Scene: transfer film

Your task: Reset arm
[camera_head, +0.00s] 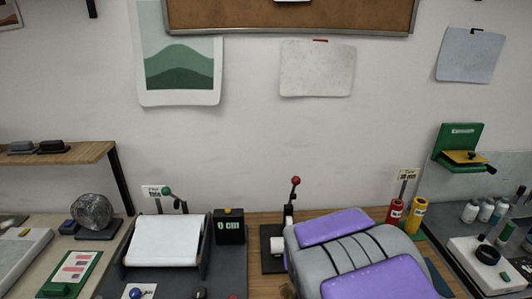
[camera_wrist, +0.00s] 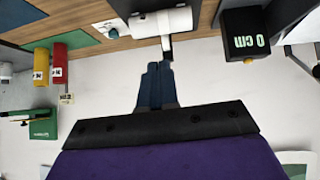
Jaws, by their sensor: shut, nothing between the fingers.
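My gripper (camera_wrist: 158,70) shows in the wrist view as two dark blue fingers pressed together, with nothing between them. It is shut and points toward the wall and bench, and the wrist picture looks upside down. Beyond the fingertips is a white cylindrical part (camera_wrist: 165,21) at the bench edge; I cannot tell the distance, but no contact shows. In the head view, purple and grey parts of my own body fill the lower right, and the fingers cannot be made out there.
A black display box (camera_head: 229,226) and a white-topped press (camera_head: 165,241) stand on the bench. A red-knobbed lever (camera_head: 294,189) rises near my body. Red (camera_head: 395,211) and yellow (camera_head: 416,214) cylinders stand right.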

